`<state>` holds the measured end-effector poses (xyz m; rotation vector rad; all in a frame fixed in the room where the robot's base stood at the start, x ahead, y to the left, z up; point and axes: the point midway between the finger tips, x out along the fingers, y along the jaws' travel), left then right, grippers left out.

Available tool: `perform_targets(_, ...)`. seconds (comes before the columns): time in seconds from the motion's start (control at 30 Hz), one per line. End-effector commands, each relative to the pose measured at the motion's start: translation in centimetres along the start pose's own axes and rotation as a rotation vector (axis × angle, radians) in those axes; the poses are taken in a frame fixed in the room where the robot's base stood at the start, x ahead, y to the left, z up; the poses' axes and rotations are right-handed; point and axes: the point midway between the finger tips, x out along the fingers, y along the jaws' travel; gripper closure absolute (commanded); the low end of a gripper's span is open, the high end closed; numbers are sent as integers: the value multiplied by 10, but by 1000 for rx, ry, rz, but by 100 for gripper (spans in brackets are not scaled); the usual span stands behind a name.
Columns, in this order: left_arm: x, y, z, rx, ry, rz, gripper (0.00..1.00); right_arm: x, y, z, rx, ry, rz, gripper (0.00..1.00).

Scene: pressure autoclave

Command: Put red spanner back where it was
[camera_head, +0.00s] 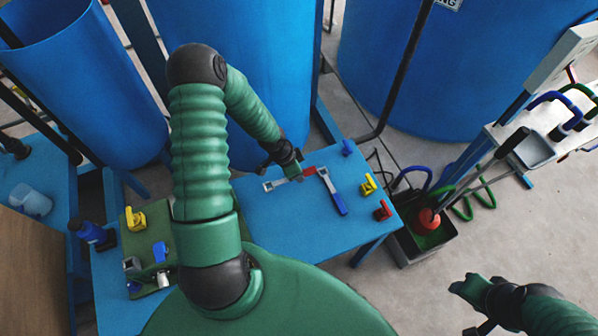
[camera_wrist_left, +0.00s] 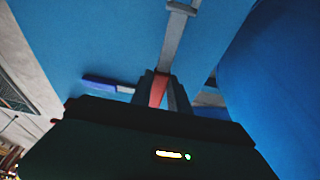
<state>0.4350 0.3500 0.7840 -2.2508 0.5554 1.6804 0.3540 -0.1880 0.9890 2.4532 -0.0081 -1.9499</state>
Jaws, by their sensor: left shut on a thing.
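The red spanner (camera_head: 280,183) has a silver shaft and a red handle, and lies at or just above the blue table top. My left gripper (camera_head: 298,176) points down at it and is shut on its red part. In the left wrist view, the red handle (camera_wrist_left: 158,91) sits between the two fingers, and the silver shaft (camera_wrist_left: 177,40) runs away from them. I cannot tell whether the spanner touches the table. My right gripper (camera_head: 468,307) is at the lower right, away from the table; its fingers look apart and empty.
A blue-handled spanner (camera_head: 333,192) lies close beside the red one. Yellow (camera_head: 368,185) and red (camera_head: 382,211) valve pieces are near the blue table's (camera_head: 265,220) right edge. Large blue tanks (camera_head: 240,60) stand behind. A dark bin (camera_head: 420,240) is to the right.

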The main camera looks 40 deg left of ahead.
Motion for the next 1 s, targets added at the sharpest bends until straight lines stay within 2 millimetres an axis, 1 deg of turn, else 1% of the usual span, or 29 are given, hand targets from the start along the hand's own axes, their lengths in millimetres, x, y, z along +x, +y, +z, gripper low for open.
perform_targets(0.03, 2, -5, -8, 1, 1, 0, 100, -2, 0, -1, 1, 0, 0, 53)
perform_targets(0.13, 7, -11, -12, 1, 0, 0, 100, -2, 0, -1, 1, 0, 0, 53)
perform_targets(0.17, 10, -12, -12, 1, 0, 1, 100, -2, 0, -1, 1, 0, 0, 53)
perform_targets(0.3, 33, -12, -3, 0, 0, 5, 100, -2, 0, 0, 1, 0, 0, 53)
perform_targets(0.37, 39, -13, -1, 0, 0, 4, 100, -2, 0, 0, 1, 0, 0, 53)
perform_targets(0.57, 40, -14, -1, 0, 1, 1, 100, -2, 0, 0, 1, 0, 0, 53)
perform_targets(0.97, 51, -13, 2, 1, 1, 0, 100, 6, 0, 1, 1, 0, 0, 53)
perform_targets(1.0, 50, -13, 2, 0, 0, 1, 75, 5, 0, 1, 1, 0, 0, 53)
